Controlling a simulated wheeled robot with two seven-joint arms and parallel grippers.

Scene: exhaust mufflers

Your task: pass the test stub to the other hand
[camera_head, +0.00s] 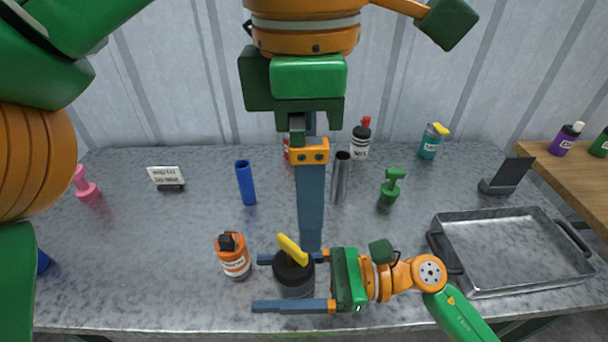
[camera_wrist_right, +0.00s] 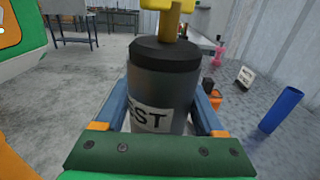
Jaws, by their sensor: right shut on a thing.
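The test stub (camera_head: 296,283) is a dark grey cylinder with a black cap and a yellow handle on top. It is upright in my right gripper (camera_head: 260,282), whose blue fingers are shut on its two sides. In the right wrist view the stub (camera_wrist_right: 160,85) shows a white label, partly cut off by the gripper body. My left gripper (camera_head: 311,235) points down from the top middle, seen edge-on. Its near blue finger ends just beyond the stub, close to its yellow handle. Whether they touch, and how wide its jaws are, I cannot tell.
An orange bottle (camera_head: 234,258) stands just left of the right gripper. A blue tube (camera_head: 246,183), a grey tube (camera_head: 341,178) and a green item (camera_head: 391,188) stand behind. A metal tray (camera_head: 512,250) fills the right side. The grey worktop (camera_head: 130,270) is clear at left front.

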